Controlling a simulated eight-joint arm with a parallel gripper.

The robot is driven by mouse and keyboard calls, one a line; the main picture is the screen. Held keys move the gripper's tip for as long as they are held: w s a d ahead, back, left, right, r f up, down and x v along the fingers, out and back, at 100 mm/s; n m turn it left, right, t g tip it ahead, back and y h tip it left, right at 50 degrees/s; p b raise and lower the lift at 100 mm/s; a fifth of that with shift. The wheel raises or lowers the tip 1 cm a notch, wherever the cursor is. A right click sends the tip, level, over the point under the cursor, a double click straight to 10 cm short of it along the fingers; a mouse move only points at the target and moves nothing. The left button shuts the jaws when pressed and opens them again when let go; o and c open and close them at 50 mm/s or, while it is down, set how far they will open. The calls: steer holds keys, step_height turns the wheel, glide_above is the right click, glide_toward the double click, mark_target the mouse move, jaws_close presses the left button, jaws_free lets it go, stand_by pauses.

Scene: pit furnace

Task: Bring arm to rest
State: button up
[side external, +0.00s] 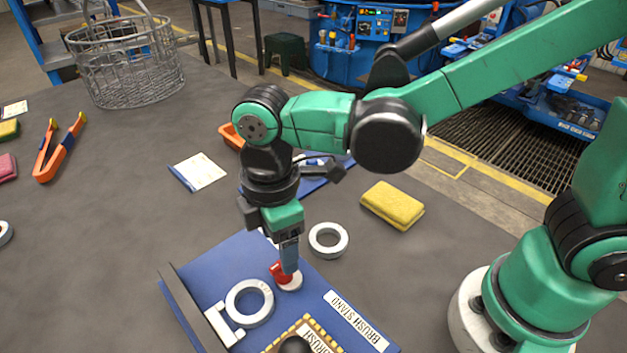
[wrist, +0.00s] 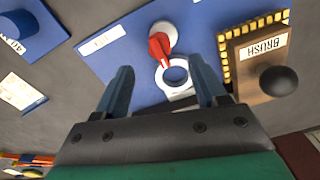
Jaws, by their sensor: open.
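My gripper (side external: 289,264) points down over the blue board labelled "BRUSH STAND" (side external: 228,262). In the wrist view its two fingers stand apart with nothing between them, and my gripper (wrist: 162,82) is open and empty. A red piece on a round white base (side external: 290,283) is right by the fingertips in the side view; whether they touch it I cannot tell. In the wrist view the red piece (wrist: 159,47) lies ahead of the fingers. A white ring (side external: 249,303) lies on the board. The brush block (wrist: 255,48) with a black knob sits beside it.
A loose white ring (side external: 328,239) and a yellow sponge (side external: 392,205) lie right of the board. Orange tongs (side external: 59,149), a white card (side external: 198,172) and a wire basket (side external: 125,65) are on the left. Grey tabletop between them is clear.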

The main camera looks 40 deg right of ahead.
steer(key=d+r+m+t, duration=0.2)
steer(key=d+m+t, duration=0.1)
steer(key=d+m, duration=0.4)
steer(key=d+r+m+t, duration=0.3)
steer(key=d+m+t, duration=0.1)
steer(key=d+m, duration=0.4)
steer(key=shift+w+d+r, duration=0.25)
steer(key=shift+w+d, duration=0.1)
steer(key=shift+d, duration=0.5)
